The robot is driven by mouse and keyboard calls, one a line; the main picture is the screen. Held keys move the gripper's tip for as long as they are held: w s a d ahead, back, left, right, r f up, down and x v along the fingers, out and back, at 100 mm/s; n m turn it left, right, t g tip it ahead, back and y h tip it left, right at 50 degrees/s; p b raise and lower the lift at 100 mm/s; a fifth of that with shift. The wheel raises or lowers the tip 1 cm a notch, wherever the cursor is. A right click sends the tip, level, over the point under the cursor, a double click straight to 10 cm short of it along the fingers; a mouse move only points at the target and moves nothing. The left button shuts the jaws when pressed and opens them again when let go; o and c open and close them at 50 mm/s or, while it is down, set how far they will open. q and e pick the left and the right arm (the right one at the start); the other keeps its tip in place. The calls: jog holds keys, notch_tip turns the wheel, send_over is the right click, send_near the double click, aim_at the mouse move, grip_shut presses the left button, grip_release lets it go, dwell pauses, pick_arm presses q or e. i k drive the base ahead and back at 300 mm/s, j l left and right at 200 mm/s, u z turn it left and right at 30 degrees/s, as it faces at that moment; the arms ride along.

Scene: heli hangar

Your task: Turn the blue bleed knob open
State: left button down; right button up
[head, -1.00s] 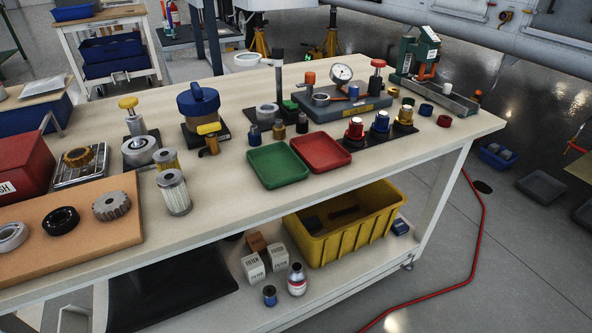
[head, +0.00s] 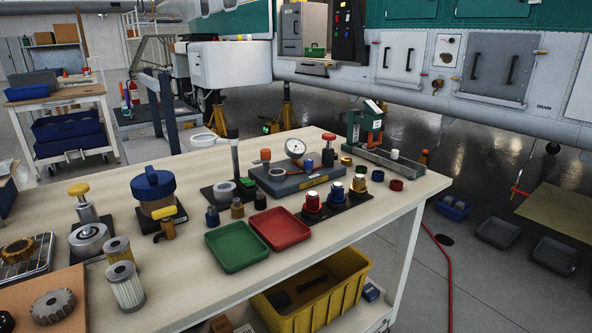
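A grey gauge block (head: 300,181) stands on the workbench with a white dial gauge (head: 295,147), a small blue knob (head: 309,165), an orange-capped post (head: 265,155) and a red-topped post (head: 328,150). In front of it, a dark base carries a red fitting (head: 312,205), a blue fitting (head: 336,192) and a gold fitting (head: 357,186) with silver tops. I cannot tell which blue part is the bleed knob, or how far it is turned. Neither of my grippers is in view.
Green (head: 236,247) and red (head: 280,229) trays lie in front of the fittings. A dark upright post (head: 235,160) stands left of the gauge block. A green press (head: 369,125) is behind, right. A yellow crate (head: 318,300) sits on the lower shelf.

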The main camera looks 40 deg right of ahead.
aim_at(308, 162)
jog(key=z, duration=1.25)
jog(key=j+u, duration=0.1)
jog(key=u, duration=0.25)
jog(key=i+l, duration=0.05)
